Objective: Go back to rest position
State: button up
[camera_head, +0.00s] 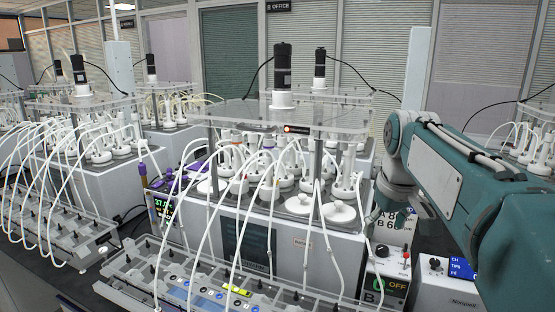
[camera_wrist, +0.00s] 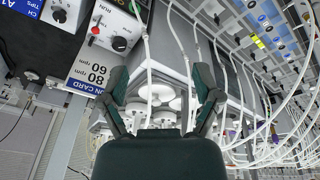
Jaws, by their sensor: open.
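My gripper (camera_wrist: 161,76) shows at the middle of the wrist view, with its two dark green fingers spread apart and nothing between them. Behind the gap are the white bottle caps and tubes (camera_wrist: 160,95) of a reactor unit. In the head view my teal and grey arm comes in from the right and reaches toward the right side of the central biogas reactor (camera_head: 270,215). My gripper is hard to make out there, close to the reactor's right edge. I cannot tell whether it touches anything.
A row of valves (camera_head: 220,290) with looping white tubes runs along the front. A clear plate with a black motor (camera_head: 282,66) covers the reactor. More reactors stand left.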

jog(key=s+a+f+m+t, duration=0.1)
jog(key=s+a+f, duration=0.1)
jog(key=s+f, duration=0.4)
jog(key=s+a+f+m+t, duration=0.2)
jog(key=s+f, duration=0.4)
jog(key=s, duration=0.8)
jog(key=shift+s+a+f, duration=0.25)
jog(key=shift+a+f, duration=0.05)
jog(key=shift+f, duration=0.1)
dwell(1.9)
